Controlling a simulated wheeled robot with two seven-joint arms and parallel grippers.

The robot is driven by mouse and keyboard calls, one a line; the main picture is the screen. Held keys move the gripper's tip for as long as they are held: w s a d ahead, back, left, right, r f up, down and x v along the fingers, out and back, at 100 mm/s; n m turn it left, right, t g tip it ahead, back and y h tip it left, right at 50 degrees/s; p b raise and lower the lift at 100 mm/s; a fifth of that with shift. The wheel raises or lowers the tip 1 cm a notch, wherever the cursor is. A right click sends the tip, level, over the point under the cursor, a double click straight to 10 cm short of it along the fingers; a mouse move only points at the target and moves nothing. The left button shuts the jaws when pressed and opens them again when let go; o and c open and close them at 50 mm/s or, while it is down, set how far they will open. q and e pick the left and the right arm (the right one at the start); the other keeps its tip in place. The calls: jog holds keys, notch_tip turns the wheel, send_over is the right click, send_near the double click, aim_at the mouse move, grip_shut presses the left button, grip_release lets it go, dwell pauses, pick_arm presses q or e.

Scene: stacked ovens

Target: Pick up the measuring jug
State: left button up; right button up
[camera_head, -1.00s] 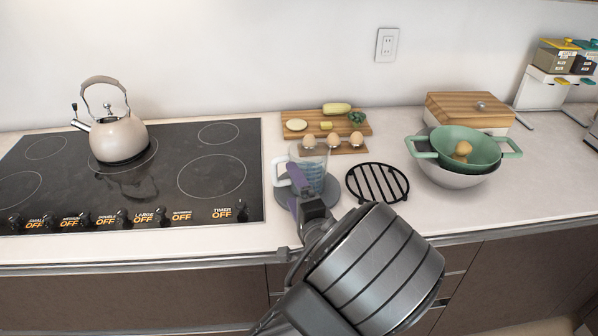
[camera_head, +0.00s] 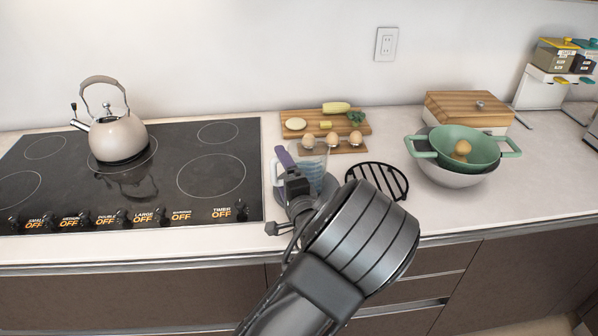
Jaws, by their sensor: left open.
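The measuring jug (camera_head: 317,166) is clear with blue markings and a white handle on its left. It stands upright on a round grey mat (camera_head: 331,186) right of the stove. My left gripper (camera_head: 287,163) comes up from below and is open. Its purple finger overlaps the handle at the jug's left side in the picture. Much of the handle and the jug's lower front is hidden behind the gripper, and I cannot tell whether they touch. My right gripper is out of view.
A black round rack (camera_head: 390,176) lies close right of the jug. Eggs on a small board (camera_head: 345,149) and a cutting board (camera_head: 293,118) with vegetables are behind it. A green colander (camera_head: 482,150) sits in a bowl further right. A kettle (camera_head: 118,138) stands on the stove.

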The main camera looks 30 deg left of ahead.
pick_arm(q)
jog(key=shift+w+a, duration=0.15)
dwell(0.5)
jog(key=c, duration=1.7)
